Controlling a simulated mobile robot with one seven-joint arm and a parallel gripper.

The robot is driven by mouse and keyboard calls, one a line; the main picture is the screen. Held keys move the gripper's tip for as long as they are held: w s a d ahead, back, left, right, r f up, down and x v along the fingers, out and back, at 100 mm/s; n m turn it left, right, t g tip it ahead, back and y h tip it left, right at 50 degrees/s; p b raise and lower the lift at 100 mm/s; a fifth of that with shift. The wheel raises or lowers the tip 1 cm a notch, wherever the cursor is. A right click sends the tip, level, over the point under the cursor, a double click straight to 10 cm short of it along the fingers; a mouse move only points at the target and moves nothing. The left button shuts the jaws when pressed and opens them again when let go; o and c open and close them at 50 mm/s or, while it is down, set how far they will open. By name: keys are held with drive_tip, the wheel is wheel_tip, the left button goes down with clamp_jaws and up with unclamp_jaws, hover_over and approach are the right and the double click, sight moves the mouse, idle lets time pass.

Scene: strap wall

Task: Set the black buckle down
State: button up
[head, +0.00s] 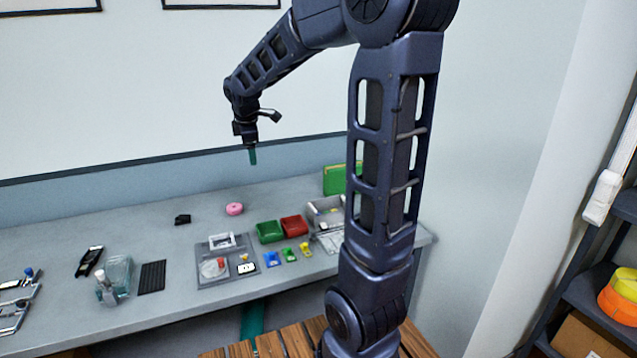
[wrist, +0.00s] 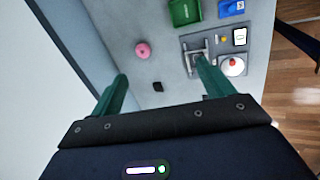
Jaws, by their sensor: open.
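The black buckle (head: 182,219) lies on the grey table in the head view, left of the pink ring-shaped roll. My gripper (head: 252,156) hangs above the back of the table, pointing down, apart from the buckle. In the wrist view the green fingers of my gripper (wrist: 163,85) are spread wide with nothing between them.
A pink roll (head: 235,209) lies near the buckle. A grey tray (head: 205,278), green bin (head: 270,232) and red bin (head: 294,226) stand to the right. A black mat (head: 152,277) and a clear jar (head: 117,272) are nearer the front. Bare table surrounds the buckle.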

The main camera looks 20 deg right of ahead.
drive_tip(key=s+d+m, duration=0.3)
drive_tip(key=s+m, duration=0.2)
drive_tip(key=s, duration=0.4)
drive_tip(key=s+d+f+m, duration=0.1)
drive_tip(key=s+d+m, duration=0.3)
drive_tip(key=s, duration=0.6)
drive_tip(key=s+d+m+y, duration=0.1)
drive_tip(key=s+d+m, duration=0.3)
drive_tip(key=s+m, duration=0.3)
drive_tip(key=shift+s+f+m, duration=0.15)
drive_tip(key=shift+s+m, duration=0.25)
drive_tip(key=shift+s, duration=0.75)
